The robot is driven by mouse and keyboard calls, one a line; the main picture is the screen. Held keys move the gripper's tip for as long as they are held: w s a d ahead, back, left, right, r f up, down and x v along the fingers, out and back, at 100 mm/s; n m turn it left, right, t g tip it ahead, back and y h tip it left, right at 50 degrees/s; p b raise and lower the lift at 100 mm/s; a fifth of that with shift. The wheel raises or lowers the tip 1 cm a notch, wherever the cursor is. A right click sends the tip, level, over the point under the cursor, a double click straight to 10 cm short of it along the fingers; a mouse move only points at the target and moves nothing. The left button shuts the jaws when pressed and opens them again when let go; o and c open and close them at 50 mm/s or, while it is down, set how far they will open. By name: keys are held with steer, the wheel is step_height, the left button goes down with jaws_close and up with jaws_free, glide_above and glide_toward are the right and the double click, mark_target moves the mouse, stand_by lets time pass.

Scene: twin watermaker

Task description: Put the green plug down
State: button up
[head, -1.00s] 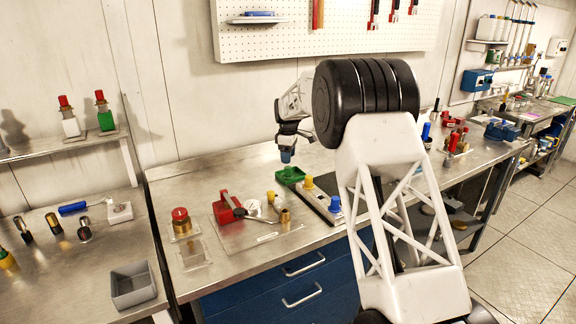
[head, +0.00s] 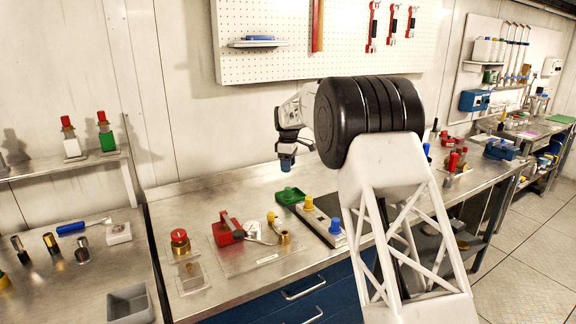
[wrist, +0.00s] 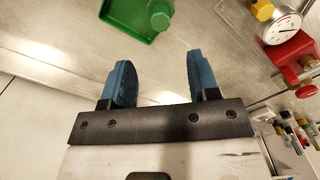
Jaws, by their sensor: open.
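The green plug (wrist: 160,15) is in the green tray (wrist: 125,12) at the top of the wrist view. In the head view the green plug (head: 289,190) shows small in the green tray (head: 296,201), on the steel bench near the wall. My gripper (head: 286,167) hangs above the tray, clear of it. In the wrist view my gripper (wrist: 161,75) has its two blue fingers wide apart, with only bench surface between them. The plug lies beyond the fingertips, and neither finger touches it. The plug's lower end is hidden.
Right of the tray stands a plate with a yellow knob (head: 308,203) and a blue knob (head: 335,227). Left and nearer are a red valve block (head: 228,233) and a brass fitting with red top (head: 180,241). The bench behind the tray is bare.

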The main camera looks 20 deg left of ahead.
stand_by(0.4)
steer(key=s+d+r+m, duration=0.2)
steer(key=s+d+r, duration=0.4)
steer(key=d, duration=0.3)
steer(key=s+d+r+m, duration=0.3)
steer(key=s+d+r, duration=0.3)
steer(key=d, duration=0.3)
steer(key=s+d+r+m+t, duration=0.1)
steer(key=s+d+r+m, duration=0.1)
steer(key=s+d, duration=0.55)
steer(key=s+d+r+m, duration=0.25)
steer(key=s+d, duration=0.35)
steer(key=s, duration=0.3)
steer(key=s+d+f+m+t, duration=0.1)
steer(key=s+d+m, duration=0.1)
steer(key=s+d, duration=0.5)
steer(key=s+d+f+m, duration=0.1)
steer(key=s+d+m, duration=0.15)
steer(key=s, duration=0.95)
steer(key=s+d+f+m, duration=0.2)
steer(key=s+d+f, duration=0.1)
steer(key=s, duration=0.7)
steer(key=s+d+f+m, duration=0.2)
steer(key=s+f, duration=0.3)
steer(key=s, duration=0.4)
steer(key=shift+s+d+f+t, duration=0.3)
steer(key=shift+s+d+f, duration=0.1)
steer(key=shift+d, duration=0.25)
